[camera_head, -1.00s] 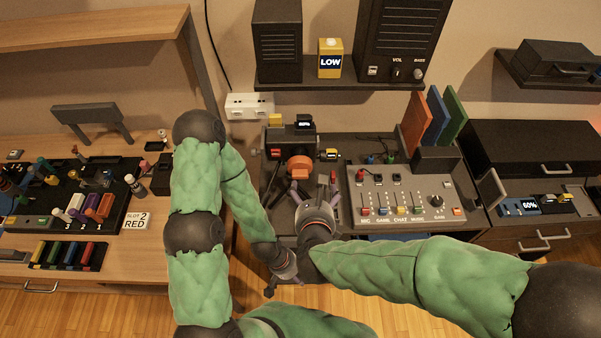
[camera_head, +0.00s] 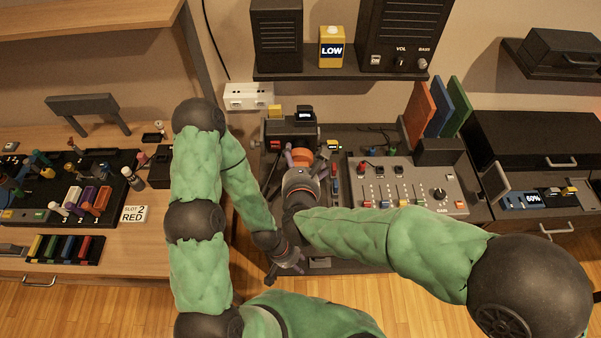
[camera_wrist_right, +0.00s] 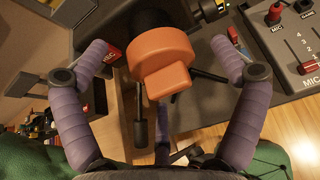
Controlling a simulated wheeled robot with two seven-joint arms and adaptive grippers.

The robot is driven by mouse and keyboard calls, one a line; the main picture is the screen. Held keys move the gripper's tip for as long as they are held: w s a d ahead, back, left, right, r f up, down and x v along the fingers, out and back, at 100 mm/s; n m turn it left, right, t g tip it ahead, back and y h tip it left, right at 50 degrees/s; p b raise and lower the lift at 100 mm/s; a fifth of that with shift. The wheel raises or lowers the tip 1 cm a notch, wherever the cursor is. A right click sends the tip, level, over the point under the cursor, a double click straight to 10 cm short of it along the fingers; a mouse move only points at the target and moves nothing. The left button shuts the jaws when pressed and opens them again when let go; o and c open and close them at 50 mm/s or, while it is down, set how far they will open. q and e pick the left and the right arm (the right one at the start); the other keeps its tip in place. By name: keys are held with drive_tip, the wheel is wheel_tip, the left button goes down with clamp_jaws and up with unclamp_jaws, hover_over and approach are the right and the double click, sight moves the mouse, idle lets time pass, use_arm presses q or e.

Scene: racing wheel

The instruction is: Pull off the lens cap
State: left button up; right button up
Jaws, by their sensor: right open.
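The orange lens cap (camera_head: 301,156) sits on the front of the black camera (camera_head: 290,126) on the desk. In the right wrist view the cap (camera_wrist_right: 162,60) is a round orange disc with a block-shaped grip. My right gripper (camera_head: 306,162) is at the cap in the head view, partly hiding it. In the right wrist view my right gripper (camera_wrist_right: 160,60) is open, with one purple finger on each side of the cap and visible gaps between. My left gripper (camera_head: 274,277) is low near the desk's front edge, away from the cap; its fingers are too small to read.
A mixer panel (camera_head: 437,177) with sliders stands close to the right of the camera. A white socket box (camera_head: 249,97) is behind at the left. A shelf (camera_head: 345,72) with speakers and a yellow LOW box (camera_head: 332,48) hangs above.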

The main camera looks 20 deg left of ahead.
drive_tip(key=shift+x, duration=0.9)
drive_tip(key=c, duration=1.2)
drive_tip(key=shift+s, duration=0.15)
drive_tip(key=shift+c, duration=0.2)
drive_tip(key=shift+s+d+f+b, duration=0.15)
drive_tip(key=shift+s+d, duration=0.1)
drive_tip(key=shift+s, duration=0.5)
drive_tip(key=shift+s+d+r+b, duration=0.1)
drive_tip(key=shift+s+d+b, duration=0.15)
drive_tip(key=shift+s, duration=0.5)
drive_tip(key=shift+s+d+f+b, duration=0.1)
drive_tip(key=shift+s+d, duration=0.15)
drive_tip(key=shift+s, duration=0.55)
